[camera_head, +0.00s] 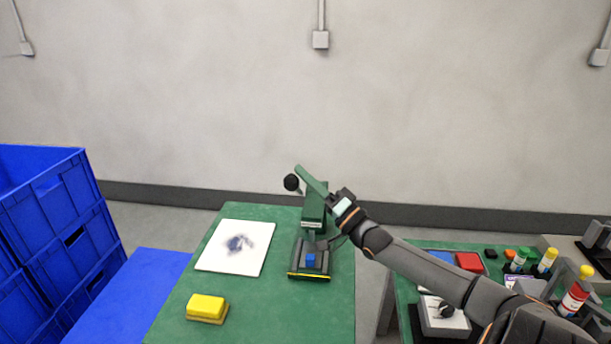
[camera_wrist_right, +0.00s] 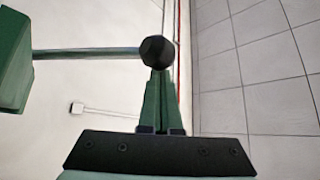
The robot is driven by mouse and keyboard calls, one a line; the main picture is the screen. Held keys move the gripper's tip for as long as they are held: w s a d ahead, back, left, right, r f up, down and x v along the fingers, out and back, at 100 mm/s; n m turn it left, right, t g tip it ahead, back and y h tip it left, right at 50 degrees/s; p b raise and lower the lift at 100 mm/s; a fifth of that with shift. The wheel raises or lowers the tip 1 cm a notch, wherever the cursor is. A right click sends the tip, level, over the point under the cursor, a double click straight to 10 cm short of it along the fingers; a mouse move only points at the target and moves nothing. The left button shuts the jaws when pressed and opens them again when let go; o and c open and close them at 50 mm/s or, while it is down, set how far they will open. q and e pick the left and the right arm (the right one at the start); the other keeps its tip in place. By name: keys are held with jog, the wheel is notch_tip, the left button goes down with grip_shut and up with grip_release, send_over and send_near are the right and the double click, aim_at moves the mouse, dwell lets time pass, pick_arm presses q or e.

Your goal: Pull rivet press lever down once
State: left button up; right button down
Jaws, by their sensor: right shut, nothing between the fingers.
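The green rivet press (camera_head: 314,208) stands on the green table. A thin rod leads from it to a round black lever knob (camera_head: 291,183), which sticks out to the left, high up. In the right wrist view the rod and knob (camera_wrist_right: 157,50) show beside a green block of the press. My right gripper (camera_head: 299,169) is shut and empty, its green fingers reaching over the press to just above the knob. In the right wrist view the fingertips (camera_wrist_right: 160,74) meet right at the knob; I cannot tell whether they touch it. My left gripper is not in view.
A blue block (camera_head: 310,260) sits on the press base. A white sheet with a dark smudge (camera_head: 215,258) and a yellow block (camera_head: 207,304) lie on the table (camera_head: 270,315). Blue crates (camera_head: 60,215) stand at left. A second table at right holds bottles and a red box (camera_head: 469,262).

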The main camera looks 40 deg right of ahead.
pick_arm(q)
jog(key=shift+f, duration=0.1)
pick_arm(e)
jog(key=shift+f, duration=0.1)
pick_arm(q)
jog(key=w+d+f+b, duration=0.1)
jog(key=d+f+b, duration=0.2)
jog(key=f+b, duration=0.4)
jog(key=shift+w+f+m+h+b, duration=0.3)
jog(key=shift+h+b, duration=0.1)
jog(key=shift+b, duration=1.4)
pick_arm(e)
jog(key=s+a+f+n+y, duration=0.1)
jog(key=a+f+n+y, duration=0.1)
jog(key=f, duration=0.3)
jog(key=s+a+f+n+t+y, duration=0.1)
jog(key=s+a+f+n+y, duration=0.1)
jog(key=f+n, duration=0.3)
jog(key=shift+s+f+y, duration=0.2)
jog(key=shift+f+y, duration=0.5)
jog(key=shift+y, duration=0.2)
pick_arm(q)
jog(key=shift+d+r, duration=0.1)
pick_arm(e)
jog(key=shift+a, duration=0.1)
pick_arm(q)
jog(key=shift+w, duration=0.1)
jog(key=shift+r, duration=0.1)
pick_arm(e)
jog(key=shift+r, duration=0.1)
